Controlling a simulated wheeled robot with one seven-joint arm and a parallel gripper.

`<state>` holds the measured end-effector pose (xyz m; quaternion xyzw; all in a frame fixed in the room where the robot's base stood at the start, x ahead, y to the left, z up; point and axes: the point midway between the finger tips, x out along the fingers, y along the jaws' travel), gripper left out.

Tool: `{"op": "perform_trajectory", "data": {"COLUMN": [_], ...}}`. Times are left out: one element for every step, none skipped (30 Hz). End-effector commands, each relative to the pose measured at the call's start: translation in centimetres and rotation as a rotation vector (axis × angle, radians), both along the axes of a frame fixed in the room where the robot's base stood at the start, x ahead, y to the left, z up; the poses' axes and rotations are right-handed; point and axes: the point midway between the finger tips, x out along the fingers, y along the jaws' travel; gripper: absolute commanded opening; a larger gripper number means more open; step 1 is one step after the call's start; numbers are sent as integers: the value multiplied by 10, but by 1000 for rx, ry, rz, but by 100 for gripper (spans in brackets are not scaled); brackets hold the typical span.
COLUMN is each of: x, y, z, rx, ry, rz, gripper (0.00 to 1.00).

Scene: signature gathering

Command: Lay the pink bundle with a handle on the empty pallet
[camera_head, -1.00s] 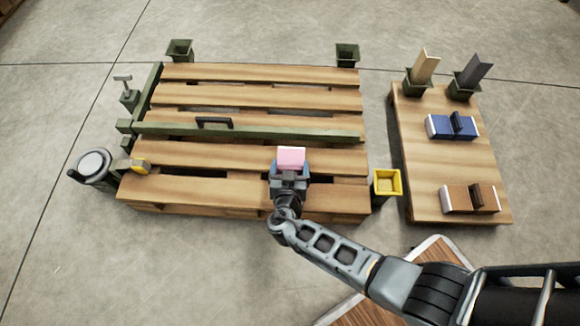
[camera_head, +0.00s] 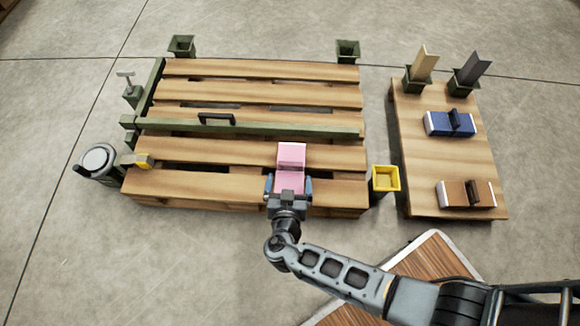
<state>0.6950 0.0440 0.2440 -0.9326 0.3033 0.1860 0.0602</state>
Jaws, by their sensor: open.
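The pink bundle (camera_head: 291,158) lies on the near part of the slatted wooden pallet (camera_head: 215,188), in front of the green bar. No handle on it can be made out from here. My gripper (camera_head: 289,188) is open at the near side of the bundle, with its blue-grey fingers spread left and right of the bundle's near end. Whether the fingers touch the bundle cannot be told. Apart from the bundle, no load shows on the pallet.
A green bar (camera_head: 270,131) with a black handle crosses the pallet. A yellow bin (camera_head: 385,179) stands at its right. A wooden board (camera_head: 419,188) holds a blue bundle (camera_head: 450,123) and a brown bundle (camera_head: 466,193). A round-topped grey canister (camera_head: 97,162) stands at left.

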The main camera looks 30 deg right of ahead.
Motion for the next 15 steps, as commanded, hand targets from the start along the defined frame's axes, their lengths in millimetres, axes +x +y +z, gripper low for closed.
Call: {"op": "perform_trajectory", "data": {"x": [-7,-10,-15,-17,-20,-23,-24,-26,-27,-28,-28,-29,-29,-29,-29], "y": [6,8,11,13,15,17,18,19,20,20,21,21,21,21,21], "z": [5,7,9,10,11,12,13,14,14,15,15,15,15,15,15], "rx": [1,0,0,0,0,0,-1,0,0,0,0,0,0,1,0], "ry": [1,0,0,0,0,0,1,0,0,0,0,0,0,-1,0], "rz": [3,3,2,3,3,1,0,0,0,0,0,0,0,0,0], "gripper": [100,100,100,100,100,100,100,100,100,100,100,100,100,100,100]}}
